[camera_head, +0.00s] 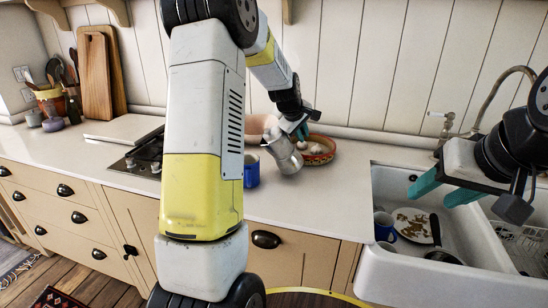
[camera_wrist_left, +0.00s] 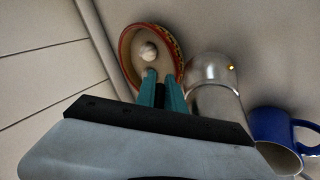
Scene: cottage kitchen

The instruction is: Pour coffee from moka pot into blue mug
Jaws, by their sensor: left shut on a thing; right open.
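The silver moka pot (camera_head: 284,155) is tilted toward the left above the counter. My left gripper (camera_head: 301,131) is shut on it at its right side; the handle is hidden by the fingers. In the left wrist view the moka pot (camera_wrist_left: 213,75) is right of my left gripper's fingers (camera_wrist_left: 162,90). A blue mug (camera_head: 251,172) stands on the counter just left of the pot, partly hidden by my left arm. The mug (camera_wrist_left: 275,127) also shows in the left wrist view, close to the pot. Its contents are not clear. My right gripper (camera_head: 443,189) is open and empty above the sink.
A patterned bowl (camera_head: 328,158) with pale round items is behind the pot. The stove (camera_head: 146,158) is left of my arm. The white sink (camera_head: 395,275) at the right holds another blue mug (camera_head: 383,224), a soiled plate (camera_head: 412,224) and other dishes. Counter in front of the pot is clear.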

